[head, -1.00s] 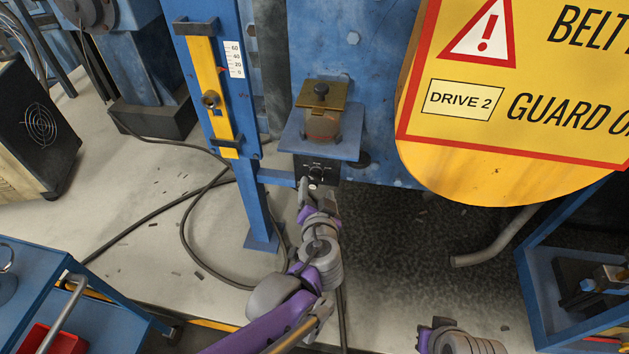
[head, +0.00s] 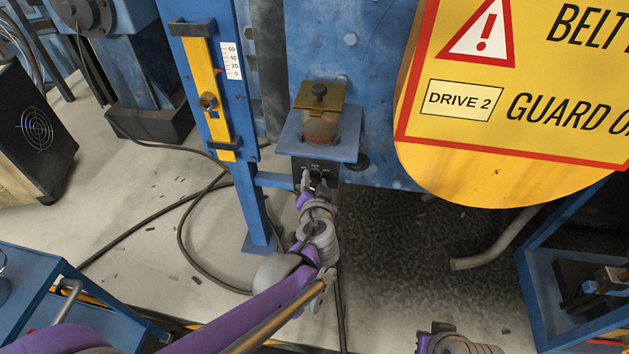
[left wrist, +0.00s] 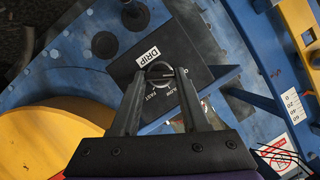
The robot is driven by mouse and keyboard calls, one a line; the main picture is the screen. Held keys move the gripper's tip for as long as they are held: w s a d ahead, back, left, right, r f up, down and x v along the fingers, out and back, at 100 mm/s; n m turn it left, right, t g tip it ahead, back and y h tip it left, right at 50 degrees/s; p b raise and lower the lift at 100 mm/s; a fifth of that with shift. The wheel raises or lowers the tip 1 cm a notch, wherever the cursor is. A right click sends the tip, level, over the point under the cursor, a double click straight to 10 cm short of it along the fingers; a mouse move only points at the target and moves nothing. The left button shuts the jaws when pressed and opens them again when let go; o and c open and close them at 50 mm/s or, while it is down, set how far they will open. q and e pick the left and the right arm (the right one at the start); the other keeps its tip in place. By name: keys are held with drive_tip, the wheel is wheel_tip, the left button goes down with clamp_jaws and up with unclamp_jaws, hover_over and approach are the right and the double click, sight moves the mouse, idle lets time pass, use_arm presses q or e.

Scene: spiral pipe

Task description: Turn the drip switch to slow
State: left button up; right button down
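The drip switch is a small round knob (left wrist: 160,73) on a black box (head: 308,167) under the blue shelf. In the left wrist view a white DRIP label (left wrist: 148,54) sits beside the knob, with FAST and SLOW printed on its other side. The exact setting of its pointer is hard to read. My left gripper (head: 315,183) is at the box front; in the left wrist view its fingers (left wrist: 160,78) are spread on either side of the knob, with a small gap seeming to show. My right arm shows only partly at the bottom of the head view; its gripper is not visible.
A glass cup (head: 321,125) with a brass lid stands on the blue shelf (head: 290,135) above the box. A blue post with a yellow gauge strip (head: 222,135) stands left. The round yellow guard (head: 500,185) is right. Cables lie on the floor.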

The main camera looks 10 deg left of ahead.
use_arm(q)
clamp_jaws()
drive_tip(key=shift+m, duration=0.3)
drive_tip(key=shift+d+f+m+t+y, duration=0.15)
drive_tip(key=shift+m+t+y, duration=0.15)
drive_tip(key=shift+m+y, duration=0.6)
drive_tip(key=m+y+b, duration=0.1)
drive_tip(key=m, duration=0.2)
drive_tip(key=shift+d+f+t, duration=0.1)
drive_tip(key=shift+f+t, duration=0.05)
drive_tip(key=shift+t, duration=0.25)
drive_tip(key=shift+f+m+t+y+b, duration=0.1)
drive_tip(key=shift+m+t+y+b, duration=0.25)
drive_tip(key=shift+m, duration=0.6)
drive_tip(key=shift+m+t+y+b, duration=0.25)
drive_tip(key=shift+m+t+b, duration=0.15)
drive_tip(key=shift+m, duration=0.55)
drive_tip(key=o, duration=0.8)
unclamp_jaws()
